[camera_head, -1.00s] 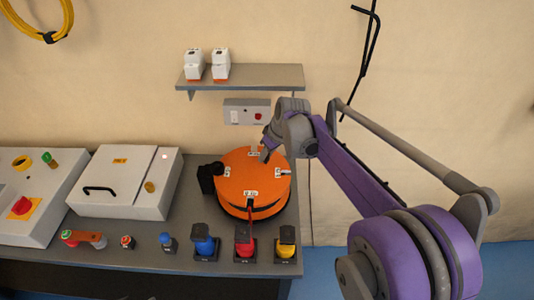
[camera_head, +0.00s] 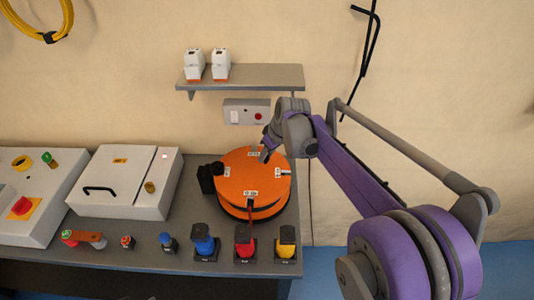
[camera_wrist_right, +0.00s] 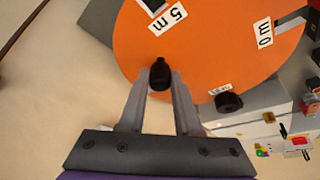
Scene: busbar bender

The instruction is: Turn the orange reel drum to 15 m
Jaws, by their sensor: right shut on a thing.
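The orange reel drum (camera_head: 252,180) lies flat on the grey bench, with white labels spaced round its top face. In the right wrist view the drum (camera_wrist_right: 200,60) fills the upper part. A label reading 5 m (camera_wrist_right: 168,19) is close to the gripper, and another label (camera_wrist_right: 265,33) is near the right rim. My right gripper (camera_head: 264,156) is over the far right part of the drum. In the right wrist view its fingers (camera_wrist_right: 160,82) are shut on a black knob (camera_wrist_right: 160,74) at the drum's edge. My left gripper is out of view.
A black block (camera_head: 207,179) stands at the drum's left. Blue (camera_head: 205,242), red (camera_head: 245,242) and yellow (camera_head: 285,242) connectors stand along the front edge. A white box (camera_head: 120,180) is farther left. A shelf (camera_head: 260,77) and a grey switch box (camera_head: 247,111) are on the wall behind.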

